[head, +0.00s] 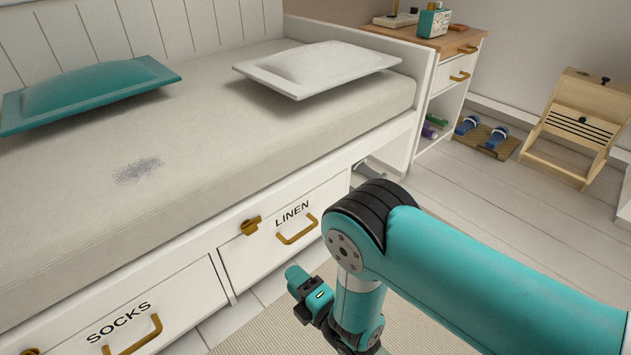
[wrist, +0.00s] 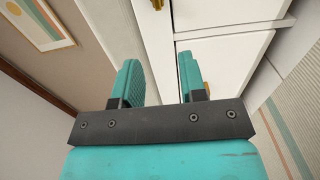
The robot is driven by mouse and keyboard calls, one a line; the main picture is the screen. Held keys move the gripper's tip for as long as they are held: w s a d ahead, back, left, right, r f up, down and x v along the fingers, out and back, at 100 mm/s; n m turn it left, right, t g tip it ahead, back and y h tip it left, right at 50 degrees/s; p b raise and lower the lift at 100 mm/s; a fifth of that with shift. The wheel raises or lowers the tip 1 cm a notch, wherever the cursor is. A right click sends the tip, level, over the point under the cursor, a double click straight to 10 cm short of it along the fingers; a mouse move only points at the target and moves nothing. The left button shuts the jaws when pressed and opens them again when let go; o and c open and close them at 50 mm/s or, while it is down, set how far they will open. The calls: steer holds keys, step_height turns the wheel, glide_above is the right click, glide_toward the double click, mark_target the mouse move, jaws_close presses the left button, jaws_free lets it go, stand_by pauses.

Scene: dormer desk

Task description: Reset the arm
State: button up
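My arm reaches in from the right of the head view, with its teal links bent down in front of the daybed. My gripper (wrist: 158,82) shows in the wrist view with its two teal fingers apart and nothing between them. Beyond the fingers are white drawer fronts (wrist: 226,62). In the head view the wrist end hangs low by the LINEN drawer (head: 285,225), above the rug; the fingertips are not clear there.
The daybed (head: 230,125) carries a teal pillow (head: 85,92) and a white pillow (head: 318,66). A SOCKS drawer (head: 125,325) is at lower left. A side cabinet (head: 440,95), blue shoes (head: 482,130) and a wooden stool (head: 575,125) stand behind. White floor (head: 480,200) lies open between.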

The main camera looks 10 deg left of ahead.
steer(key=shift+r, duration=0.1)
steer(key=w+d+r+m+g+h+p, duration=0.1)
steer(key=w+d+r+m+h, duration=0.2)
steer(key=r, duration=0.4)
steer(key=w+r+m+g+h+p, duration=0.1)
steer(key=w+r+m, duration=0.25)
steer(key=r, duration=0.35)
steer(key=w+d+r+m+g+h, duration=0.1)
steer(key=w+d+r+m, duration=0.1)
steer(key=r+m, duration=0.45)
steer(key=s+d+r+m+g+h+p, duration=0.1)
steer(key=s+d+r+g, duration=0.1)
steer(key=s+d+r, duration=0.3)
steer(key=s+d+r+m+g+h, duration=0.1)
steer(key=s+d+r+m+g, duration=0.15)
steer(key=r, duration=0.45)
steer(key=s+d+r+m+g+h+p, duration=0.1)
steer(key=s+d+r, duration=0.2)
steer(key=s+d, duration=0.15)
steer(key=s+d+r+m+g, duration=0.1)
steer(key=s+d+r+m, duration=0.15)
steer(key=s, duration=0.35)
steer(key=s+d+r+m+g+h+p, duration=0.1)
steer(key=s+d+r+g, duration=0.1)
steer(key=s+d, duration=0.3)
step_height(320, 180, up, 38)
steer(key=s+p, duration=0.1)
steer(key=p, duration=3.6)
steer(key=shift+a+p, duration=0.25)
steer(key=shift+p, duration=0.1)
